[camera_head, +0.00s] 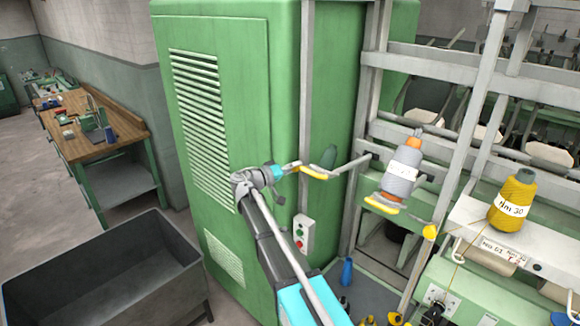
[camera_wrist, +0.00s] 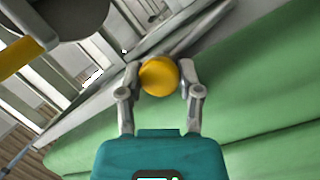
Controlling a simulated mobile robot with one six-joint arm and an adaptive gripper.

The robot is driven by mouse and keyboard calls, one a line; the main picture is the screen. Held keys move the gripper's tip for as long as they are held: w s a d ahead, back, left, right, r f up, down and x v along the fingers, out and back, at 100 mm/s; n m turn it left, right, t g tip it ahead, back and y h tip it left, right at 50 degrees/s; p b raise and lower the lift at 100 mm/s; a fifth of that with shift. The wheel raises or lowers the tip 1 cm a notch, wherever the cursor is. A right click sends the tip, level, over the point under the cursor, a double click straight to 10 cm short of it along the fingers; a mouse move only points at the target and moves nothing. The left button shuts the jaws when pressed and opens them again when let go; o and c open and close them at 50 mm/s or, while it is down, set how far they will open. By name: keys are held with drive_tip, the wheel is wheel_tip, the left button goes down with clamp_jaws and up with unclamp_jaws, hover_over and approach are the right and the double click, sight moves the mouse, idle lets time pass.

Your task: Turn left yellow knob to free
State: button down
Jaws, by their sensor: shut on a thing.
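The left yellow knob (camera_wrist: 160,77) is a round ball in the middle of the wrist view. My gripper (camera_wrist: 160,68) has its two grey fingers closed on either side of it. In the head view my gripper (camera_head: 293,168) is at the left end of the left holder, in front of the green cabinet, and largely covers the knob. Beside it are a curved yellow piece (camera_head: 320,174) and a dark green cone (camera_head: 329,157). The right yellow knob (camera_head: 430,231) stands apart, below the grey spool (camera_head: 401,172). I cannot tell the left knob's turned position.
The green cabinet (camera_head: 232,40) stands close behind my gripper, with a switch box (camera_head: 304,234) on its side. Grey frame posts (camera_head: 465,130) and a yellow cone (camera_head: 513,200) are at the right. A dark bin (camera_head: 100,270) and a workbench (camera_head: 125,130) are at the left.

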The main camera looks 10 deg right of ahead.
drive_tip(key=shift+m, duration=0.3)
drive_tip(key=c, duration=0.5)
unclamp_jaws()
drive_tip(key=shift+d, duration=0.1)
drive_tip(key=shift+c, duration=0.2)
drive_tip(key=v, duration=0.8)
drive_tip(key=shift+r, duration=0.1)
